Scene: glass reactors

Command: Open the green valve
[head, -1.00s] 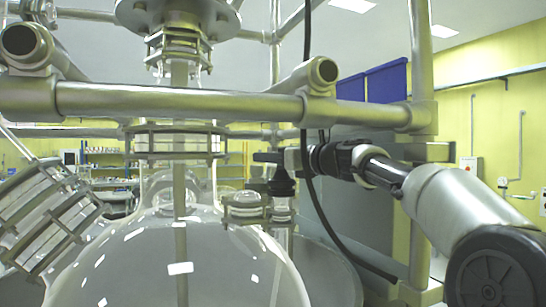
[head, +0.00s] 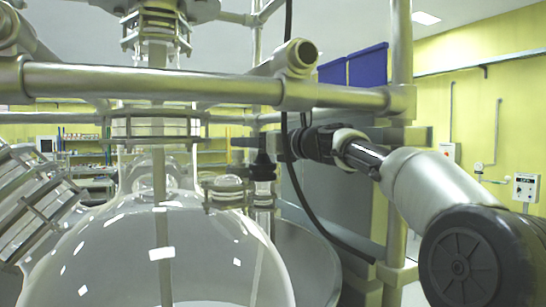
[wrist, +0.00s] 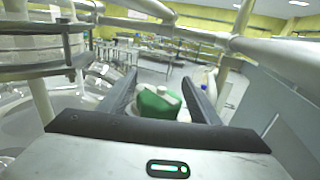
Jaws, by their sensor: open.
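The green valve (wrist: 157,101) shows in the wrist view as a green handle with a whitish top. It sits between the two dark fingers of my gripper (wrist: 160,84), which are open on either side of it. A gap shows beside the handle, and I cannot tell whether either finger touches it. In the head view my gripper (head: 246,142) reaches in from the right, just above a black fitting (head: 263,166) beside the large glass flask. No green shows there in the head view.
The large glass flask (head: 110,260) fills the lower left. A metal frame bar (head: 200,85) crosses above my gripper, and an upright post (head: 401,60) stands to the right. A black hose (head: 300,200) hangs close to my gripper. A grey panel (wrist: 270,120) is at right in the wrist view.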

